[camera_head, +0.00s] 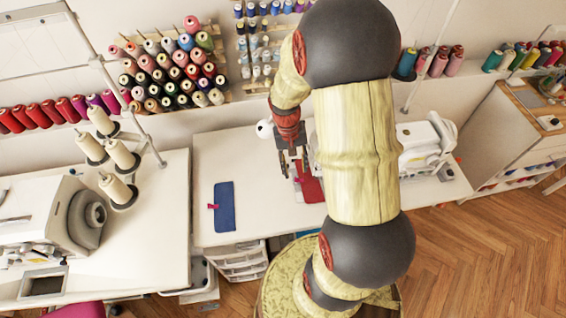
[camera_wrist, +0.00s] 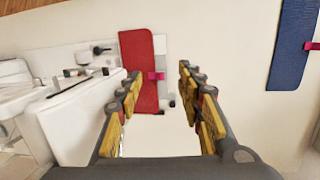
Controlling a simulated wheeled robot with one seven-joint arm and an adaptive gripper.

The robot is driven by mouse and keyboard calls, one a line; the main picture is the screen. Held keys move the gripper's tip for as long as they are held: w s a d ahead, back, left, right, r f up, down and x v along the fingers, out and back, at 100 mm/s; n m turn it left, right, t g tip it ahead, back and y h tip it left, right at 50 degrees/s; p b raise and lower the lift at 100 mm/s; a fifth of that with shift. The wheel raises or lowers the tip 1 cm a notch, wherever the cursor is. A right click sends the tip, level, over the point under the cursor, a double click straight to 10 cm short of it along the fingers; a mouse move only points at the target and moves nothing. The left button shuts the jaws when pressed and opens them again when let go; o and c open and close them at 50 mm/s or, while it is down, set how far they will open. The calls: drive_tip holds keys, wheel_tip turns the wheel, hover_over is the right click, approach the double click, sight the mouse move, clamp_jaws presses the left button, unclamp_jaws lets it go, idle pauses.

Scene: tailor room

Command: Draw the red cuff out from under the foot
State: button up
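The red cuff (camera_head: 313,190) lies on the white table beside the sewing machine (camera_head: 424,148), partly hidden by my arm in the head view. In the wrist view the red cuff (camera_wrist: 139,62) lies flat, with a pink tab (camera_wrist: 156,76) on its right edge. The sewing machine (camera_wrist: 72,118) is to its left, with small dark parts close to the cuff. I cannot tell which part is the foot or whether it presses on the cuff. My gripper (camera_wrist: 160,79) is open and empty, its fingers on either side of the tab in the picture; it also shows above the table in the head view (camera_head: 291,166).
A blue cuff (camera_head: 225,207) with a pink tab lies on the table to the left; it shows at the right in the wrist view (camera_wrist: 291,45). Another machine (camera_head: 60,215) and thread cones (camera_head: 118,155) stand further left. The table between is clear.

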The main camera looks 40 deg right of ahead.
sight(307, 179)
drive_tip(key=shift+m, duration=0.5)
drive_tip(key=shift+w+d+f+b, duration=0.35)
drive_tip(key=shift+d+f, duration=0.1)
drive_tip(key=shift+f, duration=1.45)
drive_tip(key=shift+w+d+f+b, duration=0.2)
drive_tip(key=shift+d+f+b, duration=0.25)
drive_tip(key=shift+f, duration=1.4)
drive_tip(key=shift+w+d+f+b, duration=0.3)
drive_tip(key=shift+d+f, duration=0.2)
drive_tip(key=shift+f, duration=1.4)
drive_tip(key=shift+c, duration=0.5)
drive_tip(key=c, duration=0.7)
clamp_jaws()
